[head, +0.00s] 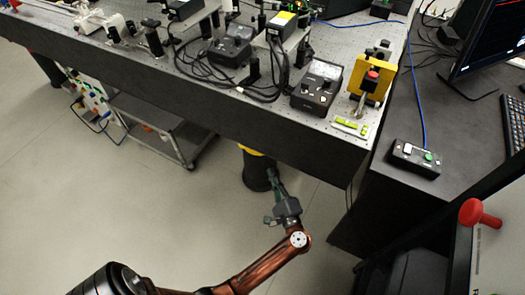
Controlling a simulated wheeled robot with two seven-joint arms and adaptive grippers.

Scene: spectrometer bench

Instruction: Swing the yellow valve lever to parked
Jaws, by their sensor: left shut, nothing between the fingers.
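A yellow upright piece (372,76) with a red knob (373,75) stands at the right end of the dark optical bench (270,125). It is the clearest yellow fixture in view, but I cannot tell which part of it, if any, is the valve lever, or how a lever is set. No parked mark is readable. My left gripper (274,183) is shut and empty. It appears below the bench's front edge, in front of a black bench leg, well apart from the yellow piece. My right gripper is not in view.
Black boxes (317,87) and cables crowd the bench. A green-yellow level (351,126) lies near its front right edge. A side desk holds a control box (415,158) and monitor (485,40). A red knob (480,213) sticks out at right.

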